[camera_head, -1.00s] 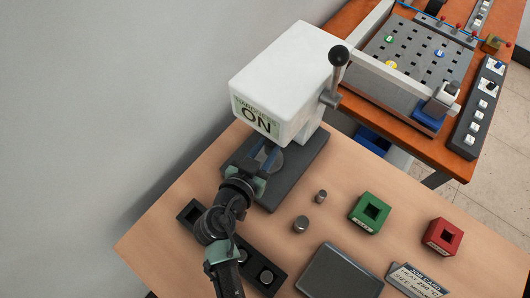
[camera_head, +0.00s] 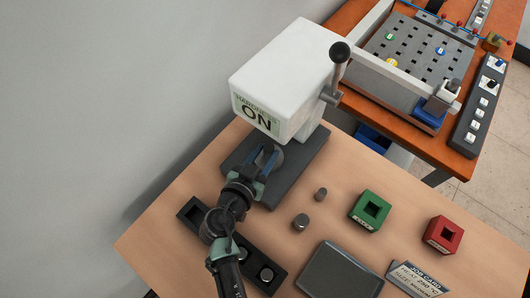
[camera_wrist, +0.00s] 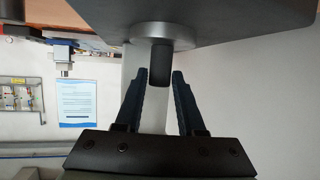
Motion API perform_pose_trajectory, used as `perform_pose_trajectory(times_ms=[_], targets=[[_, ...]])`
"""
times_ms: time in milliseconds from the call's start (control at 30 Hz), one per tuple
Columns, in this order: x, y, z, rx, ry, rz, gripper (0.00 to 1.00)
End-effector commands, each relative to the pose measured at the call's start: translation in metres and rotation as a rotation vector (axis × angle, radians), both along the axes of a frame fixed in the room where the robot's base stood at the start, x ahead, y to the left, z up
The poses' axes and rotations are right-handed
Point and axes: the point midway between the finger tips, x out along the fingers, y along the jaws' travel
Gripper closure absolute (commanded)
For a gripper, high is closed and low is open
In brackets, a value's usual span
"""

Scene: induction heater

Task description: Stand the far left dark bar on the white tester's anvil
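The dark bar (camera_wrist: 160,62) is on the round grey anvil (camera_wrist: 176,31) of the white tester (camera_head: 282,78). The wrist view is upside down, so the bar stands upright with one end against the anvil. My gripper (camera_head: 263,153) is at the tester's anvil, under its white head. In the wrist view my gripper's (camera_wrist: 159,75) two blue fingers lie either side of the bar's free end, with thin gaps beside it. It looks open. In the head view the bar cannot be made out behind my fingers; the anvil (camera_head: 278,157) shows partly.
A black rack (camera_head: 187,204) lies on the wooden table, with its far left slot empty and a bar (camera_head: 266,274) in its near end. Two short grey cylinders (camera_head: 300,222), a green block (camera_head: 371,211), a red block (camera_head: 443,236) and a grey plate (camera_head: 340,273) lie right.

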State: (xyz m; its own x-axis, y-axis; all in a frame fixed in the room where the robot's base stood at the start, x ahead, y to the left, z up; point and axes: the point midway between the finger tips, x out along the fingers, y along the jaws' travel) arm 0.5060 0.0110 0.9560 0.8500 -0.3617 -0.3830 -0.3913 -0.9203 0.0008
Motion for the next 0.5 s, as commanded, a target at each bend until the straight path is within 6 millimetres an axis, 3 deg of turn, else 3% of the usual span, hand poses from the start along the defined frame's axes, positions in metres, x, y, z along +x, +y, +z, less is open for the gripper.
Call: perform_pose_trajectory(times_ms=[33,100,133,500], targets=[[-0.0001,-0.0002,0.0004,0.000,0.000,0.000,0.50],[-0.0002,-0.0001,0.0005,0.000,0.000,0.000,0.38],[-0.0001,-0.0002,0.0004,0.000,0.000,0.000,0.37],[0.0000,-0.0002,0.0054,-0.001,0.000,0.000,0.37]])
